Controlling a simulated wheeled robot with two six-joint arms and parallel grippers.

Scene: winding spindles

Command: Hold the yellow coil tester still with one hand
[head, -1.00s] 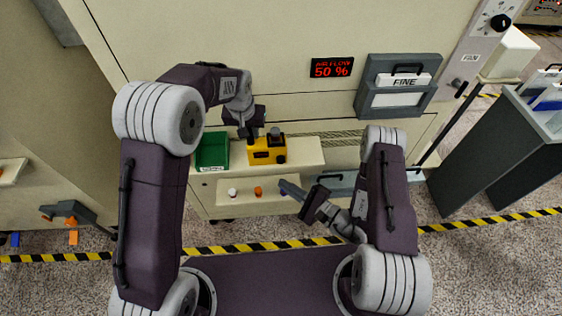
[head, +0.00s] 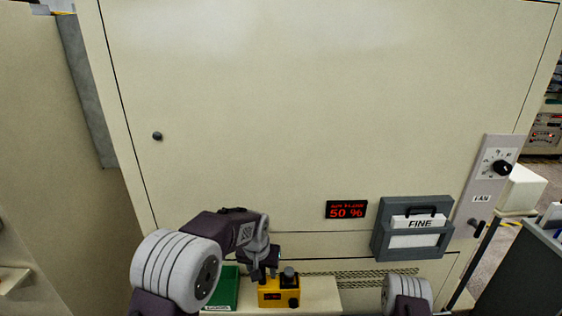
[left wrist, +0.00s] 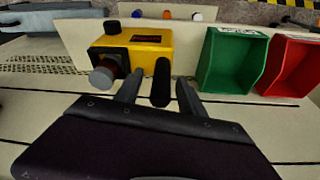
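The yellow coil tester (head: 275,298) sits on the cream ledge at the bottom of the head view, with a small red display and dark knobs. It also shows in the left wrist view (left wrist: 150,37), a grey-capped dark knob on its near side. My left gripper (head: 266,276) is right at the tester's back edge. In the left wrist view its two fingers (left wrist: 158,92) are apart, with an upright dark rounded piece (left wrist: 161,82) between them. Gaps show beside this piece; I cannot tell whether either finger touches it. My right gripper is out of view.
A green bin (left wrist: 228,62) stands beside the tester, with a red bin (left wrist: 292,66) beyond it. The large cream panel behind carries a red 50 % display (head: 346,210), a grey holder marked FINE (head: 405,245) and a fan dial (head: 501,168).

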